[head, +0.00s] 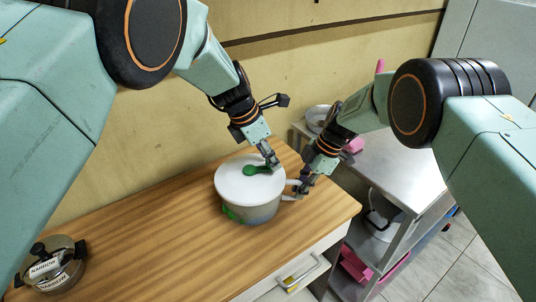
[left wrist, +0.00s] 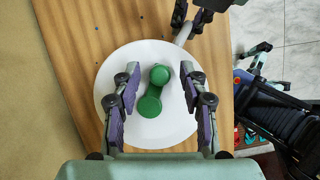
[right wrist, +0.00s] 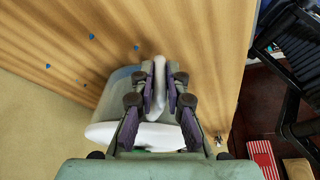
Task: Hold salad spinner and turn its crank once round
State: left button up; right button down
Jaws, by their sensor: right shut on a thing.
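The salad spinner (head: 231,203) stands on the wooden counter, with a flat white lid (head: 235,178) and a translucent bowl. Its green crank (head: 256,170) lies on the lid. My left gripper (head: 272,162) is over the lid, pointing down. My right gripper (head: 300,187) is shut on the spinner's white side handle (head: 288,197). In the right wrist view the fingers (right wrist: 160,70) pinch the handle (right wrist: 159,88).
A pot with a glass lid (head: 50,268) stands at the counter's left front. The wooden counter (head: 150,240) is clear between it and the spinner. A metal side table (head: 400,165) stands to the right, lower than the counter. The wall (head: 60,190) is close behind.

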pick_arm(q)
grip_shut()
dwell(0.5)
